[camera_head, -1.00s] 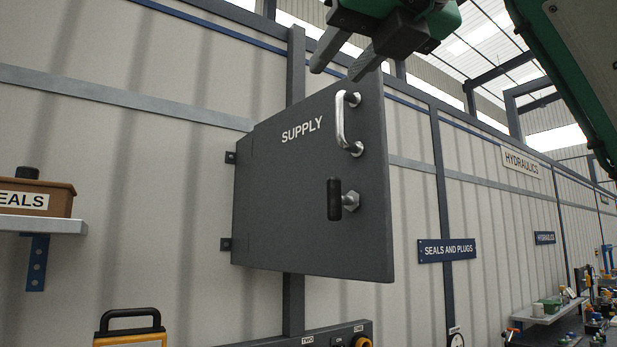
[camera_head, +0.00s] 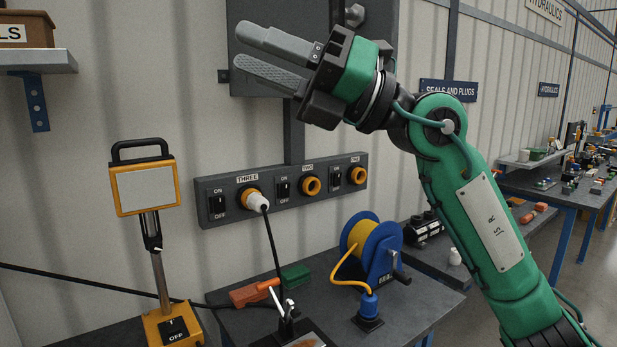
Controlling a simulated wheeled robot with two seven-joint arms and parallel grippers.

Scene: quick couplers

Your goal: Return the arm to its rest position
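My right arm (camera_head: 478,205), green with a white plate, rises from the lower right and bends left at its wrist. My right gripper (camera_head: 240,47) points left in front of the lower part of the dark grey cabinet (camera_head: 262,82). Its two grey fingers are apart with nothing between them. My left gripper is not in view.
Below the gripper is a wall panel (camera_head: 230,185) with switches and sockets marked ONE, TWO and THREE; a plug sits in THREE. A yellow work lamp (camera_head: 145,190) stands at left. A blue cable reel (camera_head: 375,248) stands on the dark bench (camera_head: 430,297). A shelf (camera_head: 40,60) is at upper left.

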